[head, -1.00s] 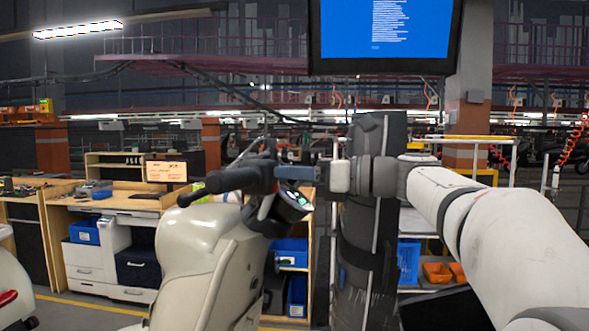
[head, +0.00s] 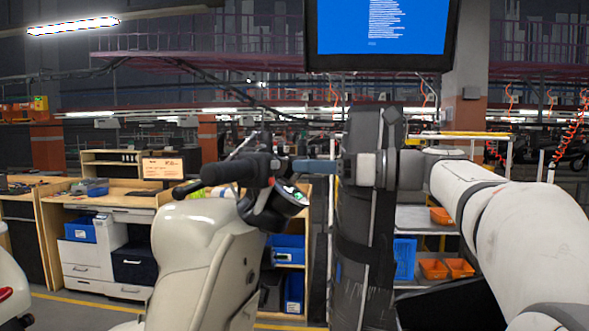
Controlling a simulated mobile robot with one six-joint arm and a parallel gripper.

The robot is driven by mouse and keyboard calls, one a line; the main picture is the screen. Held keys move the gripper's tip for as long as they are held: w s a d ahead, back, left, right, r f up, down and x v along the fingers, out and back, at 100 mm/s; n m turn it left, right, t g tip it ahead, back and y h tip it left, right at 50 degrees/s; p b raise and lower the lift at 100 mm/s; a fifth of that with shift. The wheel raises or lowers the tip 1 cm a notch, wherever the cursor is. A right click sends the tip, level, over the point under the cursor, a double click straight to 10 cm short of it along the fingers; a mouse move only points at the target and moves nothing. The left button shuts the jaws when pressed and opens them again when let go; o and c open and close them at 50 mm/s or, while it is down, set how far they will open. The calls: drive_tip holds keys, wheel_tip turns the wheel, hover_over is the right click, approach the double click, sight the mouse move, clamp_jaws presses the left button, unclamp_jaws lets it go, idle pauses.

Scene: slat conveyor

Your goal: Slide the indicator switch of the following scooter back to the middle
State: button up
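The cream scooter (head: 195,262) stands at the lower middle, its dark handlebar grip (head: 235,170) pointing left and its lit display (head: 291,193) facing right. My gripper (head: 294,167) reaches in from the right, with blue-grey fingers level with the handlebar. A narrow gap or overlap lies between the fingertips and the handlebar's switch housing (head: 266,167); contact cannot be told. The indicator switch is too small to make out. The fingers show edge-on, so their opening cannot be told.
A padded dark column (head: 362,250) stands behind my wrist. Part of another scooter (head: 12,285) shows at the left edge. Workbenches with drawers (head: 90,250) and a shelf with orange bins (head: 445,268) stand behind. A monitor (head: 380,28) hangs above.

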drive_tip(key=shift+v, duration=1.65)
drive_tip(key=s+a+f+n+g+h, duration=0.1)
drive_tip(key=s+f+n+h, duration=0.15)
drive_tip(key=f, duration=0.45)
drive_tip(key=s+a+f+n+h, duration=0.1)
drive_tip(key=s+f+n+h, duration=0.15)
drive_tip(key=f, duration=0.45)
drive_tip(key=s+a+f+n+g+h, duration=0.1)
drive_tip(key=s+a+f+n+h, duration=0.15)
drive_tip(key=f, duration=0.45)
drive_tip(key=s+d+f+n+h, duration=0.4)
drive_tip(key=s+f+n, duration=0.1)
drive_tip(key=f+n, duration=0.3)
drive_tip(key=s+d+f+n+g+h, duration=0.1)
drive_tip(key=s+d+f+n+h, duration=0.3)
drive_tip(key=f+n, duration=0.4)
wheel_tip(320, 180, down, 3)
drive_tip(key=s+h, duration=0.1)
drive_tip(key=s, duration=0.1)
drive_tip(key=shift+s+d, duration=0.25)
drive_tip(key=shift+s, duration=0.05)
drive_tip(key=shift+c, duration=0.4)
